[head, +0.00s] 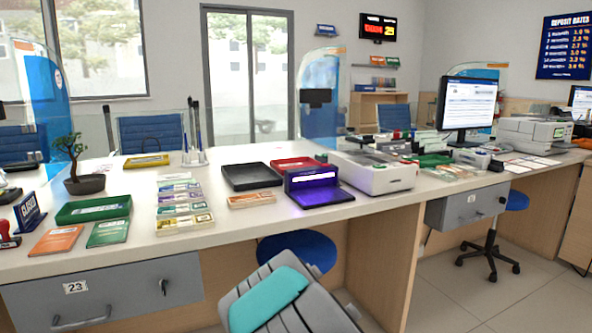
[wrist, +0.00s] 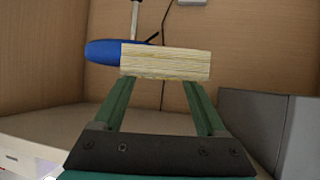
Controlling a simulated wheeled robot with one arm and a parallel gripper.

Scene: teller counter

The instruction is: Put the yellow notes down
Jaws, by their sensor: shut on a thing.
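In the wrist view my gripper (wrist: 160,84) has its two green fingers shut on a flat bundle of notes (wrist: 166,62). I see its pale yellow, striped long edge, lying level across the fingertips; its face is hidden. The bundle is in the air, with a blue stool seat (wrist: 102,50) behind it. In the head view neither the gripper nor the held notes can be made out. On the counter (head: 130,180) there are a yellow tray (head: 146,160), a green tray (head: 93,210), a black tray (head: 251,177) and a red tray (head: 297,163).
Several banded bundles (head: 184,222) stand in a row, with an orange bundle (head: 251,200) to their right. A purple-lit note checker (head: 318,190) and a white machine (head: 375,175) stand further right. A plant (head: 80,175) is at left. A grey drawer (head: 100,295) hangs below.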

